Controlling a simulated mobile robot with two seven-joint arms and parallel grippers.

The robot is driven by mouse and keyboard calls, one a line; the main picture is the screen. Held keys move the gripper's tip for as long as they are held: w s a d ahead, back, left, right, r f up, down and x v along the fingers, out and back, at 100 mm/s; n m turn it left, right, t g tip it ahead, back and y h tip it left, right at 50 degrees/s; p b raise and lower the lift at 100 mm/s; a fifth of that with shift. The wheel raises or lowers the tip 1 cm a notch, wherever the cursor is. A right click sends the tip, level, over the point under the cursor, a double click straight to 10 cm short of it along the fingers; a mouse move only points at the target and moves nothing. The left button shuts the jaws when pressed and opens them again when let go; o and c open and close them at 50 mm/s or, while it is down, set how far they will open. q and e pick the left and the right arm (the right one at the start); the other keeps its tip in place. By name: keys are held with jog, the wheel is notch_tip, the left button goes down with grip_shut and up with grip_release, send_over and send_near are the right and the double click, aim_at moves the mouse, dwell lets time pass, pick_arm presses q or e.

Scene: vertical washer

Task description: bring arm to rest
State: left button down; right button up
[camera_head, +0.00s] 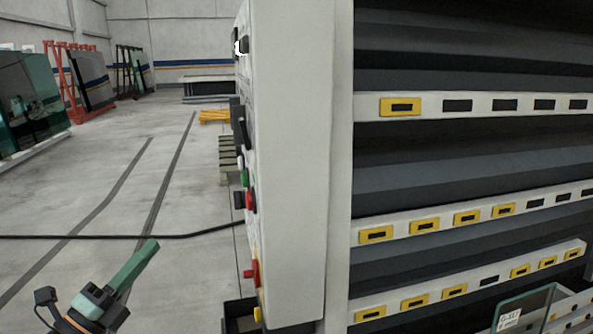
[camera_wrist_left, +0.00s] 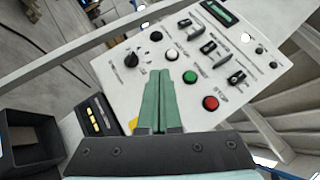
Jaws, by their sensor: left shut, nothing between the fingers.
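My left gripper (camera_head: 153,243) is at the lower left of the head view, its green fingers pointing up and right. It is apart from the control panel (camera_head: 300,170), with a gap of floor between them in the picture. In the left wrist view the green fingers of the left gripper (camera_wrist_left: 160,72) are shut together, with nothing between them. The panel's face (camera_wrist_left: 235,65) is behind them, with a green button (camera_wrist_left: 190,77), a red button (camera_wrist_left: 210,103), a white button (camera_wrist_left: 172,55) and a black knob (camera_wrist_left: 131,60). My right gripper is not in view.
A washer with dark slats and yellow-marked rails (camera_head: 470,216) fills the right of the head view. A black cable (camera_head: 120,237) crosses the view at left. A dark open box (camera_wrist_left: 30,145) is beside the panel in the wrist view. Glass racks (camera_head: 90,75) stand far back. Open floor lies left.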

pick_arm(q)
jog(key=s+f+n+g+y, duration=0.1)
jog(key=s+f+n+y, duration=0.15)
jog(key=f+n, duration=0.45)
jog(key=s+f+n+g+y+p, duration=0.1)
jog(key=s+f+n+y, duration=0.15)
jog(key=f+n, duration=0.4)
jog(key=s+f+n+g+y, duration=0.15)
jog(key=f+n+y, duration=0.25)
jog(key=f, duration=0.6)
jog(key=s+d+f+n+g, duration=0.3)
jog(key=s+d+f+n, duration=0.1)
jog(key=s+f, duration=0.4)
jog(key=s+d+f+n+g+p, duration=0.1)
jog(key=s+d+f+n+g, duration=0.3)
jog(key=s+f, duration=0.5)
jog(key=shift+s+d+h, duration=0.35)
jog(key=shift+s+h, duration=0.05)
